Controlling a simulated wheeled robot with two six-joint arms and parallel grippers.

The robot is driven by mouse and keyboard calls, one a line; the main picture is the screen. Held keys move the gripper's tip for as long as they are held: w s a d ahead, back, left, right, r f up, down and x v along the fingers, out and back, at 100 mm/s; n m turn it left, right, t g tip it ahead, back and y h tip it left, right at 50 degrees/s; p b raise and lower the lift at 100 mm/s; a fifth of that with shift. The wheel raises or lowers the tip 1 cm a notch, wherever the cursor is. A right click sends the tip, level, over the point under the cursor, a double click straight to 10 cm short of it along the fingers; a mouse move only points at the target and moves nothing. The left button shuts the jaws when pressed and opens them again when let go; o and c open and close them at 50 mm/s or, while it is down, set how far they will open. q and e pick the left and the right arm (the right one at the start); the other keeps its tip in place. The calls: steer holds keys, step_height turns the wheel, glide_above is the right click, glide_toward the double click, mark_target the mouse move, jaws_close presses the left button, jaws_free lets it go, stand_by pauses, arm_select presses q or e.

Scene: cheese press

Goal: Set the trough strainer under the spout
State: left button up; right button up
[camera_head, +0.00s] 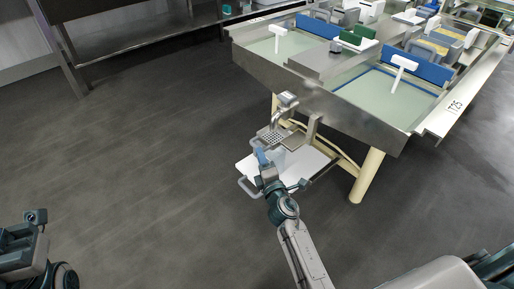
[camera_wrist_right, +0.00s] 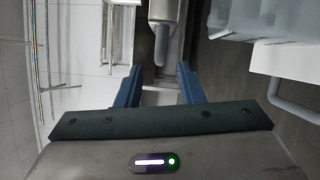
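In the head view, a perforated metal strainer (camera_head: 272,137) shows below the metal spout (camera_head: 286,101) at the trough's near corner; whether it is seated there I cannot tell. My right gripper (camera_head: 262,157) is beside it, on the near side above a white tray. In the right wrist view, my right gripper (camera_wrist_right: 158,85) has its two blue fingers well apart, with nothing clasped. A rounded grey handle (camera_wrist_right: 162,45) points toward the gap between them, beyond the fingertips; what it belongs to is partly out of frame. Of my left arm, only links show at the left edge; its fingers do not show.
The white tray (camera_head: 310,166) with a grey handle is under the spout. A translucent container (camera_wrist_right: 250,18) is close at the right of the wrist view. The long trough table (camera_head: 330,105) and its cream leg (camera_head: 367,177) are behind and right. Floor at left is clear.

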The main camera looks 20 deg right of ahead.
steer(key=shift+s, duration=1.4)
